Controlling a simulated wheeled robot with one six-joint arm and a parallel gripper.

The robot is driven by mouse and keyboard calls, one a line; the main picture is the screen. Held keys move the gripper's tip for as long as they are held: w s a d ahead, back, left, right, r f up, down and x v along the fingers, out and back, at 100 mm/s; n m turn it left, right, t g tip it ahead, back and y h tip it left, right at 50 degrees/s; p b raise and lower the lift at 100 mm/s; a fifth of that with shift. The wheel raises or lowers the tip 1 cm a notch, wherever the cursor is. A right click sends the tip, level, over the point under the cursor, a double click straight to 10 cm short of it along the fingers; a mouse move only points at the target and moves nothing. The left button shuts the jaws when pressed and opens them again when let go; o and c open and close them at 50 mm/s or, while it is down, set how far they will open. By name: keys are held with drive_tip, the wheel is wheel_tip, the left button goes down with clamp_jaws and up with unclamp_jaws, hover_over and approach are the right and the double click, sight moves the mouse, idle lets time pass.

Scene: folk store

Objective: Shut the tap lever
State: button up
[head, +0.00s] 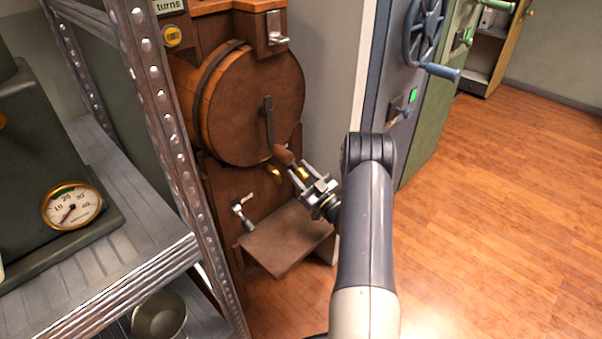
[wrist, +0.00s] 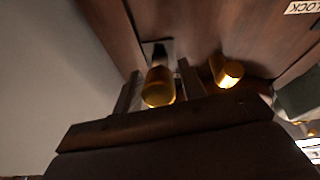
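The tap lever looks like the brass-tipped piece (head: 301,173) low on the front of the wooden barrel machine, beside a curved brass spout (head: 273,173). Narrow gaps seem to show; contact is unclear. The lever's base is partly hidden.
A crank with a wooden handle (head: 283,154) hangs just above my gripper. A brown shelf (head: 285,240) juts out below, near a small silver lever (head: 239,208). A metal rack (head: 165,110) stands left; a grey cabinet with a handwheel (head: 425,30) stands right. Floor is clear at right.

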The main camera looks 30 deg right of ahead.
sight(302, 171)
clamp_jaws()
idle(0.4)
drive_tip(key=r+g+p, duration=0.2)
drive_tip(key=p, duration=0.1)
drive_tip(key=shift+s+d+g+h, duration=0.1)
drive_tip(key=shift+s+g+h, duration=0.2)
drive_tip(key=shift+h, duration=0.1)
drive_tip(key=r+g+p, duration=0.1)
drive_tip(key=g+p, duration=0.1)
drive_tip(key=p, duration=0.1)
drive_tip(key=shift+r+g+h+p, duration=0.15)
drive_tip(key=shift+g+h+p, duration=0.15)
drive_tip(key=shift+h+p, duration=0.1)
drive_tip(key=g+p, duration=0.1)
drive_tip(key=p, duration=0.1)
drive_tip(key=r+g+h+p, duration=0.1)
drive_tip(key=p, duration=0.2)
drive_tip(key=g+p, duration=0.1)
drive_tip(key=p, duration=0.1)
drive_tip(key=shift+w+r+g, duration=0.2)
drive_tip(key=shift+r+g, duration=0.05)
drive_tip(key=shift+g, duration=0.15)
drive_tip(key=g+p, duration=0.1)
drive_tip(key=p, duration=0.2)
drive_tip(key=shift+w+r+h+p, duration=0.1)
drive_tip(key=shift+r+h+p, duration=0.05)
drive_tip(key=shift+h+p, duration=0.25)
drive_tip(key=shift+g+p, duration=0.4)
